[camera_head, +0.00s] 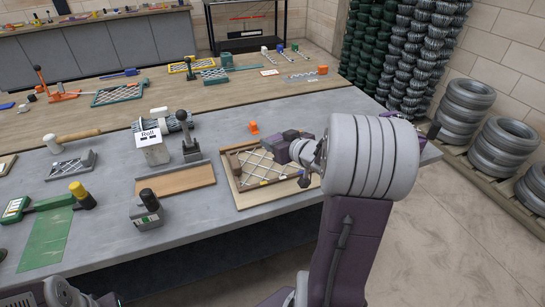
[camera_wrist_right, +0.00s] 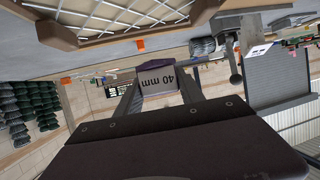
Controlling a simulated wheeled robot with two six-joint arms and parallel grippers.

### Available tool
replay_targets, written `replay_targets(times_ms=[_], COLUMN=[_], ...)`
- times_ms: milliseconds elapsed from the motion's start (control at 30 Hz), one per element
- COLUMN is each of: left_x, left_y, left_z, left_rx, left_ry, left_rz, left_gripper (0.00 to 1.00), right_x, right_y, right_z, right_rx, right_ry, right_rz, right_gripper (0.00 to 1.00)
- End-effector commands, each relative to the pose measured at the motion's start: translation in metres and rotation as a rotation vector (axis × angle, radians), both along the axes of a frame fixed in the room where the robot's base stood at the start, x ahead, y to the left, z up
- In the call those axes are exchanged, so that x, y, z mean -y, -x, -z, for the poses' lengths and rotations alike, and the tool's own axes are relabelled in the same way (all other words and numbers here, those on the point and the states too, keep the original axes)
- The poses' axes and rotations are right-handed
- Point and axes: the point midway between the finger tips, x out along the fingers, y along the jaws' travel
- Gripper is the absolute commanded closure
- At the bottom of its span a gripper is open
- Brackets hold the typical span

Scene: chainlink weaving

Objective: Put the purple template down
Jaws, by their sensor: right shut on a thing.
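The purple template shows in the right wrist view (camera_wrist_right: 158,80) as a block with a grey face that reads "40 mm", upside down there. My right gripper (camera_wrist_right: 160,88) is shut on it, one finger on each side. In the head view the template (camera_head: 281,151) is partly hidden by my right gripper (camera_head: 301,153). It appears at the far right corner of a brown frame with wire mesh (camera_head: 235,162). I cannot tell whether it touches the frame or the table. My left gripper is not clearly in view; only pieces of an arm show at the bottom left.
The mesh frame lies on a wooden board on the grey table (camera_head: 215,215). A small orange piece (camera_head: 253,127) stands behind it. Bare tabletop lies in front.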

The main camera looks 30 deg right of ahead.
Motion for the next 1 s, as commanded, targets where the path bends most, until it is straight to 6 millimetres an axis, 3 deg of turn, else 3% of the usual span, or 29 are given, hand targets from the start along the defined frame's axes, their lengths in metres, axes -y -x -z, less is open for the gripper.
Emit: replay_targets(times_ms=[33, 200, 433, 567, 800, 1000], left_x=[0.000, 0.000, 0.000, 0.000, 0.000, 0.000], left_y=[0.000, 0.000, 0.000, 0.000, 0.000, 0.000], left_z=[-0.005, -0.009, -0.008, 0.008, 0.038, 0.044], left_rx=[0.000, 0.000, 0.000, 0.000, 0.000, 0.000], left_ry=[0.000, 0.000, 0.000, 0.000, 0.000, 0.000], left_rz=[0.000, 0.000, 0.000, 0.000, 0.000, 0.000], left_gripper=[0.64, 0.64, 0.64, 0.64, 0.64, 0.64], right_x=[0.018, 0.062, 0.076, 0.066, 0.041, 0.032], right_y=[0.014, 0.043, 0.051, 0.031, -0.031, -0.056], right_z=[-0.002, -0.007, -0.007, 0.011, 0.051, 0.063], right_rx=[0.000, 0.001, 0.001, 0.000, 0.000, 0.001], right_ry=[-0.001, 0.002, 0.002, 0.002, 0.002, 0.003], right_rz=[0.035, 0.149, 0.186, 0.179, 0.179, 0.185], right_gripper=[1.00, 1.00, 1.00, 1.00, 1.00, 1.00])
